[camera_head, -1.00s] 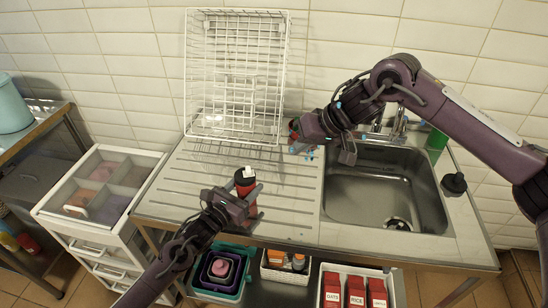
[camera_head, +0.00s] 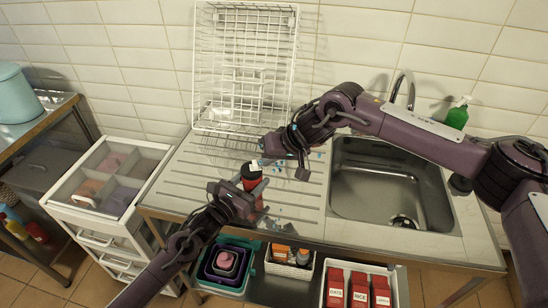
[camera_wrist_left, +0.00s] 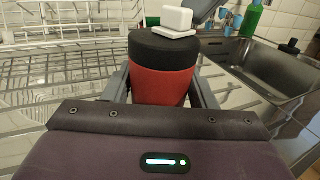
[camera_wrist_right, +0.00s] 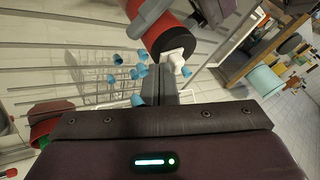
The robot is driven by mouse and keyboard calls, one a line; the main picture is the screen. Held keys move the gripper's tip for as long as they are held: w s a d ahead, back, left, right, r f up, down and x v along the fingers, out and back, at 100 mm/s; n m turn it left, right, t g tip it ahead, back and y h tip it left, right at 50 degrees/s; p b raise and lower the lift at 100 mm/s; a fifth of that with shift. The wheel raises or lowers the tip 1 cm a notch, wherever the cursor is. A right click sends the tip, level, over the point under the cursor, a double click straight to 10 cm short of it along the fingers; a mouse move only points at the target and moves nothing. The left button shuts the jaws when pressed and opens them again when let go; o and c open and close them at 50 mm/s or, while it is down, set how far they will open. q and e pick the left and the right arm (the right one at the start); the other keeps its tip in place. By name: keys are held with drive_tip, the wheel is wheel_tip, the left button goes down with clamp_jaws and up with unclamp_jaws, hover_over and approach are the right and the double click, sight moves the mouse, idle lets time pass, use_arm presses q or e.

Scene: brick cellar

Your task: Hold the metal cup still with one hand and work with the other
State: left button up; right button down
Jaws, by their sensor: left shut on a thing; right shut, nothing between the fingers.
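The metal cup (camera_head: 251,185) is red with a black lid and a white piece (camera_wrist_left: 176,21) on top. It stands upright over the front of the drainboard; it also shows in the left wrist view (camera_wrist_left: 160,86) and tilted in the right wrist view (camera_wrist_right: 165,28). My left gripper (camera_head: 254,196) is shut on the cup's body from the front, one finger on each side. My right gripper (camera_head: 276,160) is shut and empty just beside the lid. In the right wrist view its fingertips (camera_wrist_right: 158,75) are close to the white piece (camera_wrist_right: 179,62); I cannot tell whether they touch.
A white wire rack (camera_head: 245,60) stands behind the cup. The sink (camera_head: 385,180) is at right, with a green bottle (camera_head: 456,117) behind. A drawer unit (camera_head: 110,190) stands at left. Several small blue pieces (camera_wrist_right: 138,72) show near my right gripper. The drainboard's left part is clear.

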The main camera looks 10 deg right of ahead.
sight(256, 165)
drive_tip(key=shift+s+a, duration=0.2)
drive_tip(key=shift+a, duration=1.35)
use_arm(q)
drive_tip(key=shift+d, duration=0.1)
use_arm(e)
drive_tip(key=shift+d, duration=0.1)
drive_tip(key=shift+d, duration=0.25)
use_arm(q)
drive_tip(key=o, duration=1.1)
use_arm(e)
drive_tip(key=s+d+r, duration=0.2)
drive_tip(key=d+r, duration=0.6)
drive_tip(key=shift+s+d, duration=0.25)
drive_tip(key=shift+s, duration=0.15)
